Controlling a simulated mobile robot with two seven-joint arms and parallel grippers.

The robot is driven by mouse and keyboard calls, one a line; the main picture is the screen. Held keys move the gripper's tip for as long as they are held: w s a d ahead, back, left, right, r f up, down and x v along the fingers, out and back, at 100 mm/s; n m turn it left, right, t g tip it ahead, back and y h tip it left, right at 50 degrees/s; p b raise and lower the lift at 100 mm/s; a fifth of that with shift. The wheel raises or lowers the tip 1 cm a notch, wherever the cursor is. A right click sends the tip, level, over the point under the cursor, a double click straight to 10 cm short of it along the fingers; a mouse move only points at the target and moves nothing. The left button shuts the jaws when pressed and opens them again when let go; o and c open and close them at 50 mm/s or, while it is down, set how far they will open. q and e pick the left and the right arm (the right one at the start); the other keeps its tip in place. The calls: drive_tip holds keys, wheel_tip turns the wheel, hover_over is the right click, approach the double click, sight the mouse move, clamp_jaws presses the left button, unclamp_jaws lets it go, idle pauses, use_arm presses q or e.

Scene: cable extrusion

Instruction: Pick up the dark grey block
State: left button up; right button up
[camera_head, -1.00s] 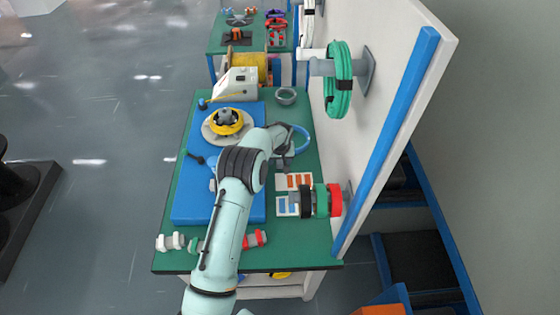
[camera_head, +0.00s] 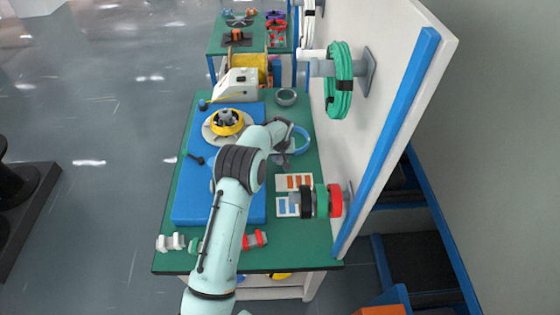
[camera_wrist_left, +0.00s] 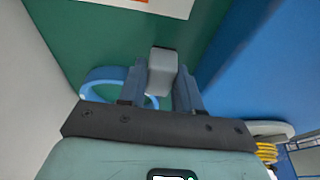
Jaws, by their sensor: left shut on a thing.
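A grey block (camera_wrist_left: 162,70) sits between the fingers of my left gripper (camera_wrist_left: 160,88) in the left wrist view. The fingers are shut on its sides, and its far end sticks out past the fingertips. The green table top shows beyond the block; I cannot tell whether the block touches it. In the head view my left gripper (camera_head: 281,157) is over the right side of the table, small and partly hidden by my arm. The block is not clear there. My right gripper is in neither view.
A blue ring (camera_head: 301,141) lies beside my left gripper. A blue board (camera_head: 190,192) with a yellow spool (camera_head: 227,122) is to the left. A grey ring (camera_head: 287,97) lies farther back. A white panel (camera_head: 360,150) with reels bounds the table's right side.

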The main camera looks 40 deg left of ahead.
use_arm(q)
wheel_tip(320, 180, up, 17)
drive_tip(key=p, duration=0.1)
drive_tip(key=shift+r, duration=0.2)
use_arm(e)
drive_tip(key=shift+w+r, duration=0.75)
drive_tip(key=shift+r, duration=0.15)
